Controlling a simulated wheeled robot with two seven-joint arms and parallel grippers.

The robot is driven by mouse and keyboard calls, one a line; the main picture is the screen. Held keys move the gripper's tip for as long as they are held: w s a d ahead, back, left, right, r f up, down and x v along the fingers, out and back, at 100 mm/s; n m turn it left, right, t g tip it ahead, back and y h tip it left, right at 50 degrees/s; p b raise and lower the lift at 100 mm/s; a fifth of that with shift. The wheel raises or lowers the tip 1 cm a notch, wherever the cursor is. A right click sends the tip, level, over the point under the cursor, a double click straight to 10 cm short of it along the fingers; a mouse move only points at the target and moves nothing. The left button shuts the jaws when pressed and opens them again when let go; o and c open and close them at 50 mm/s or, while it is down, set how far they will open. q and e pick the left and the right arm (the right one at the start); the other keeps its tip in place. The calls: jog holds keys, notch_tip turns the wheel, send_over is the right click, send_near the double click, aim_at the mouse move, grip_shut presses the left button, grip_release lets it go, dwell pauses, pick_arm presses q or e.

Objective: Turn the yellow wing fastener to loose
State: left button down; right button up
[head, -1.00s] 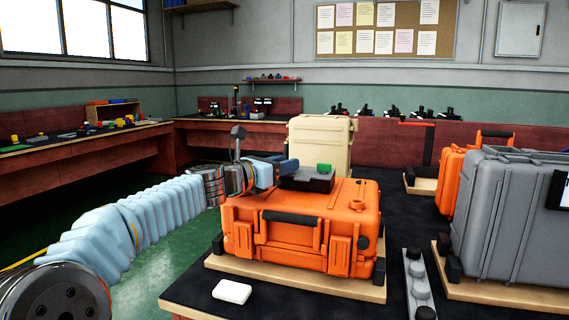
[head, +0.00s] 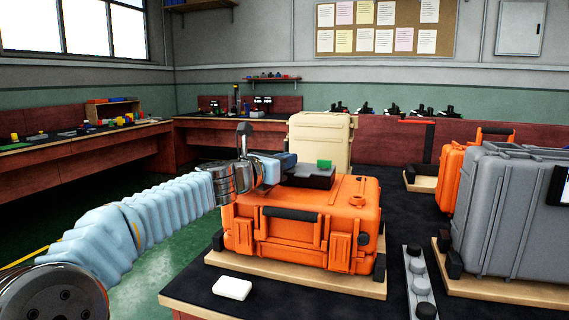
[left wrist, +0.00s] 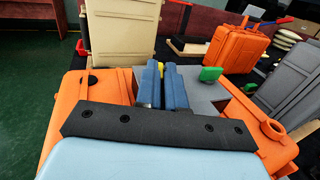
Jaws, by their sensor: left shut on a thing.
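The yellow wing fastener (left wrist: 161,68) shows only as a small yellow bit between the blue fingertips in the left wrist view; the fingers hide the rest, so its angle cannot be told. My left gripper (left wrist: 162,72) is shut on it, reaching over a dark grey block (left wrist: 206,90) on top of an orange case. In the head view my left gripper (head: 288,161) comes in from the left at the block (head: 313,178), and the yellow fastener is hidden. A green fastener (head: 324,164) stands on the block, right of the fingers. My right gripper is not in view.
The orange case (head: 300,225) lies on a wooden board (head: 300,280) on the black table. A beige case (head: 320,140) stands behind it. Grey (head: 510,210) and orange (head: 452,180) cases stand at right. A white block (head: 232,288) lies at the front.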

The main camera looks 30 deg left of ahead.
pick_arm(q)
jog(key=n+y+b, duration=0.1)
jog(key=y, duration=0.1)
jog(key=n+y+b, duration=0.1)
jog(key=y, duration=0.1)
jog(key=shift+d+f+n, duration=0.15)
jog(key=shift+d+n, duration=0.15)
jog(key=shift+d, duration=0.1)
jog(key=shift+n+g+y, duration=0.3)
jog(key=shift+n+y, duration=0.4)
jog(key=shift+y, duration=0.4)
jog(key=c, duration=1.2)
grip_release()
jog(key=shift+c, duration=0.2)
jog(key=v, duration=1.3)
jog(key=shift+s+d, duration=0.15)
jog(key=shift+s, duration=0.2)
